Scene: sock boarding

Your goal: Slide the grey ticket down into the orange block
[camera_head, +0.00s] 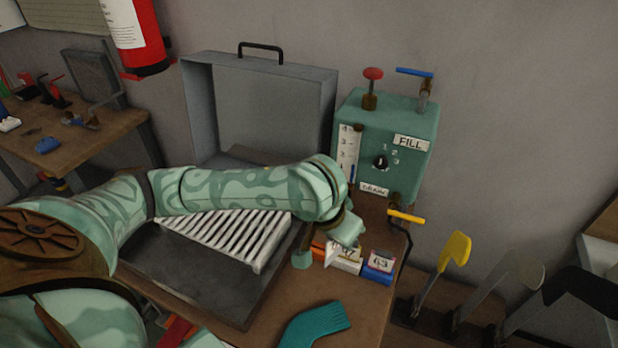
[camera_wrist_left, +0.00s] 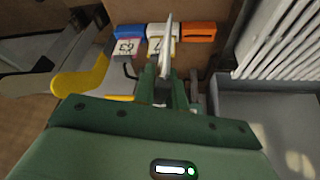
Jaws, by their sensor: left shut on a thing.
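My left gripper (camera_head: 327,249) is shut on the pale grey ticket (camera_wrist_left: 168,50), which stands edge-on between its fingers in the left wrist view. The left gripper (camera_wrist_left: 166,88) is at the row of blocks. The orange block (camera_wrist_left: 199,32) has a dark slot and lies just right of the ticket in that view. The ticket's upper part overlaps the white block there, and I cannot tell whether it touches. In the head view the orange block (camera_head: 318,248) is partly hidden by my gripper. My right gripper is not in view.
The white block (camera_head: 345,266) and blue block (camera_head: 378,272) stand beside the orange one, with numbered cards. A green FILL box (camera_head: 387,140) stands behind. A ribbed white rack (camera_head: 230,236) lies left. A yellow-handled crank (camera_head: 406,217) is close on the right.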

